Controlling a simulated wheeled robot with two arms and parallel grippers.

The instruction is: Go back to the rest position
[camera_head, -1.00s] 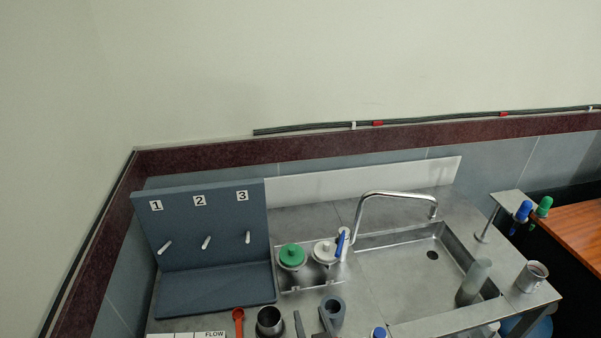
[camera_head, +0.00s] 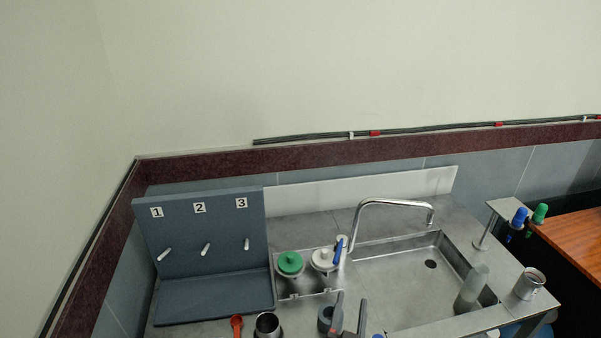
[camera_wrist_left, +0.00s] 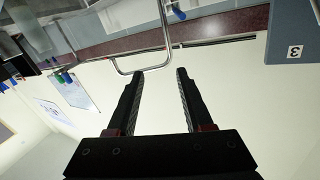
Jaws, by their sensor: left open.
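My left gripper (camera_head: 350,303) shows at the bottom edge of the head view, in front of the counter. Its two dark fingers are apart with nothing between them. In the left wrist view the gripper (camera_wrist_left: 158,75) is also open and empty, with the wall and the tap beyond its fingers. Most of my left arm is outside the head view. My right gripper is in neither view.
A blue-grey numbered rack (camera_head: 205,235) stands at left. A steel holder carries a green-lidded jar (camera_head: 290,262) and a white-lidded jar (camera_head: 323,258). The tap (camera_head: 395,203) arches over the sink (camera_head: 400,290).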

